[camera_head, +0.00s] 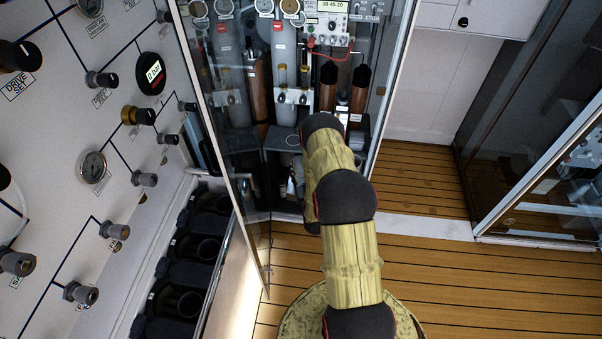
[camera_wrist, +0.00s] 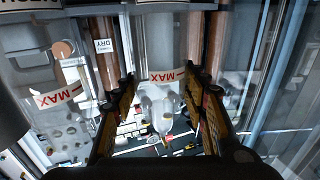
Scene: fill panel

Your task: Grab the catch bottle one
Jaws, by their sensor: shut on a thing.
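In the wrist view, a clear bottle (camera_wrist: 160,52) with a white band marked MAX in red stands between the two dark fingers of my gripper (camera_wrist: 162,118). The fingers are closed on its sides, and its narrow clear end shows between them. I take it for a catch bottle; no number on it can be read. A second similar bottle (camera_wrist: 62,118) with a MAX band is to the left, outside the fingers. In the head view my arm reaches into the open cabinet (camera_head: 285,140), and it hides my gripper and the held bottle.
Brown cylinders (camera_wrist: 104,55) stand close by my fingers in the wrist view. The cabinet's glass door (camera_head: 225,130) is close on the left of my arm. A panel of knobs and gauges (camera_head: 120,190) fills the left. Wooden floor (camera_head: 470,280) is clear at right.

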